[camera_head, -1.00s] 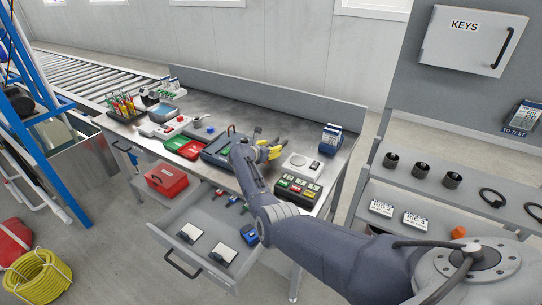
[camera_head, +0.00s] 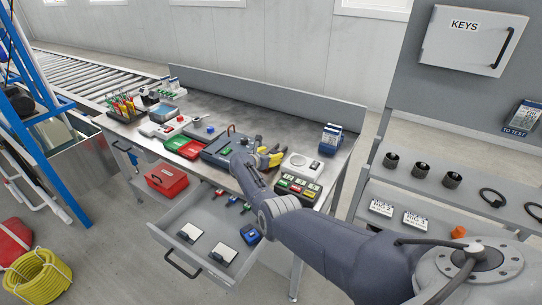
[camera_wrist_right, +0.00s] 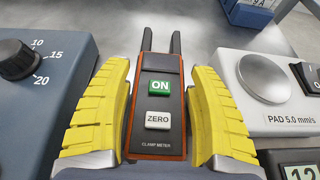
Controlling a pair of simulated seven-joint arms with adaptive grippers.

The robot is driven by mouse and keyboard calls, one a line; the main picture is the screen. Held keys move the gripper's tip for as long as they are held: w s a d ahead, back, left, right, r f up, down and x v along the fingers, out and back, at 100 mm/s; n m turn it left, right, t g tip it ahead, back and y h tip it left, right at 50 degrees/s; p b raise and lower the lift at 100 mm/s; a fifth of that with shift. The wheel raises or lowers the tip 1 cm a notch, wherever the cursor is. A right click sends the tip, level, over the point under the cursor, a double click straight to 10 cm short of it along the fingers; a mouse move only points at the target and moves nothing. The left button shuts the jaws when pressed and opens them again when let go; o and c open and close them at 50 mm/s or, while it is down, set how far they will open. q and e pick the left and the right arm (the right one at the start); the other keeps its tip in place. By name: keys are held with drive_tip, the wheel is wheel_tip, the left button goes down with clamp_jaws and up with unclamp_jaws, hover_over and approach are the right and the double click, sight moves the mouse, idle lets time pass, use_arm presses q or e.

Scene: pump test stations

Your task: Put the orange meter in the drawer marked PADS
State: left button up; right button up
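The orange meter (camera_wrist_right: 158,105), a dark-faced clamp meter with orange edges, a green ON button and a white ZERO button, lies between the yellow fingers of my right gripper (camera_wrist_right: 160,100) in the right wrist view. A small gap shows beside the right finger, so the gripper looks open around it. In the head view the right gripper (camera_head: 268,158) is low over the workbench, and I cannot make out the meter there. A grey drawer (camera_head: 170,229) stands pulled out below the bench; no PADS marking is readable on it. My left gripper is not in view.
The drawer holds two white-and-black items, several small coloured pieces and a blue item (camera_head: 250,234). On the bench, a dark blue dial box (camera_head: 222,150) and a white device (camera_head: 299,166) flank the gripper. A block of coloured buttons (camera_head: 298,187) sits at the front edge.

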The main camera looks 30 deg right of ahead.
drive_tip(key=shift+o, duration=1.1)
drive_tip(key=shift+s+a+r, duration=0.1)
drive_tip(key=shift+s+a, duration=0.1)
drive_tip(key=shift+a, duration=0.35)
drive_tip(key=v, duration=1.6)
drive_tip(key=shift+s+a, duration=0.1)
drive_tip(key=shift+s, duration=0.1)
